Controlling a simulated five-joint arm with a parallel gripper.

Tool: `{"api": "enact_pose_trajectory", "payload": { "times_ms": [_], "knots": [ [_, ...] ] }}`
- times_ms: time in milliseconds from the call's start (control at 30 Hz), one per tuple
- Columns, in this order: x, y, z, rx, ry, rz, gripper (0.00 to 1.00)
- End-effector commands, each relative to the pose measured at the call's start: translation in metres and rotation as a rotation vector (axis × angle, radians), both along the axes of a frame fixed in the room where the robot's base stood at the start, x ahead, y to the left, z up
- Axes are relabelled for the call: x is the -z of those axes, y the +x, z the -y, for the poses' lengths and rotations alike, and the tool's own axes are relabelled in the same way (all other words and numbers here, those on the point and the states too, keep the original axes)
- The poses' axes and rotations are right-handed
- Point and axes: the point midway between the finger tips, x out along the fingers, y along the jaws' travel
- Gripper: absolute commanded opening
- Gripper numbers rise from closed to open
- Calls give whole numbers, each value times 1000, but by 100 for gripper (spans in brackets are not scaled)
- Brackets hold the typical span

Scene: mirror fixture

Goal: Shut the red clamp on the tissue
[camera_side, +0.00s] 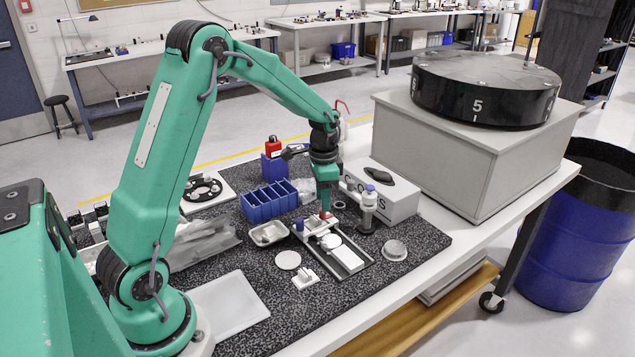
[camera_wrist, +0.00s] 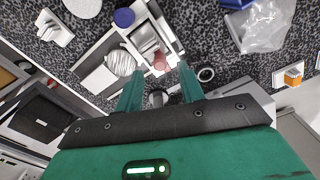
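The red clamp (camera_side: 325,215) sits at the far end of the pale mirror fixture (camera_side: 352,267), on the dark speckled mat. My gripper (camera_side: 325,206) points down right over it. In the wrist view the red clamp (camera_wrist: 160,61) shows between the two spread fingers of my gripper (camera_wrist: 160,72). The fingers look open, with no clear contact on the clamp. A pale sheet-like piece (camera_wrist: 147,40) lies beside the clamp; I cannot tell if it is the tissue. A round shiny disc (camera_wrist: 120,62) lies on the fixture. Whether the clamp is open or shut is too small to tell.
Blue bins (camera_side: 262,205) and a metal tray (camera_side: 268,233) lie left. A blue-capped item (camera_wrist: 124,17) stands beside the fixture.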

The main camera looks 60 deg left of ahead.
Motion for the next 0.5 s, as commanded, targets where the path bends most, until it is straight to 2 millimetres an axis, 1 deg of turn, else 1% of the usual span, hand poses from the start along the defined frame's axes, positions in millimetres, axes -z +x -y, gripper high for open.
{"api": "enact_pose_trajectory", "payload": {
  "times_ms": [100,200,333,500],
  "knots": [
    [14,0,0,0,0,-2,39],
    [20,0,0,0,-1,-1,39],
    [25,0,0,0,0,0,39],
    [26,0,0,0,0,0,39]
  ]
}}
